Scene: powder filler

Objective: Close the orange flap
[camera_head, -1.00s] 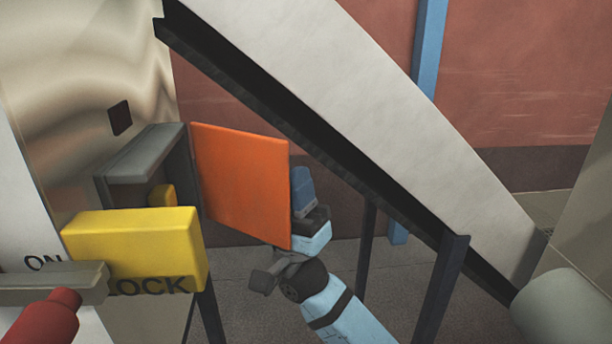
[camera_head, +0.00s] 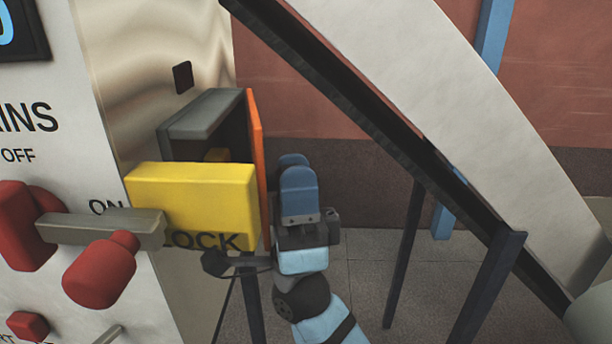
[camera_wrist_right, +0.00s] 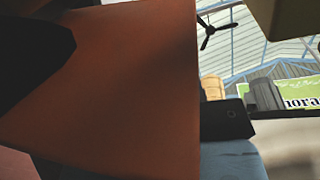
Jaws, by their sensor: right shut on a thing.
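The orange flap (camera_head: 257,160) shows nearly edge-on in the head view, at the right side of a grey box frame (camera_head: 203,118) on the metal cabinet. The frame's mouth is still partly visible, so the flap stands ajar. My right gripper (camera_head: 299,180) is on the flap's outer, right-hand side, with its blue fingers close together. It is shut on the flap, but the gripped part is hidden. In the right wrist view the flap (camera_wrist_right: 120,95) fills the left and middle, very close. My left gripper is not in view.
A yellow block (camera_head: 192,197) sticks out in front of the box frame, near the flap. Red handles (camera_head: 102,268) on a grey bar lie at the left. A sloping pale chute (camera_head: 440,100) with dark legs stands to the right.

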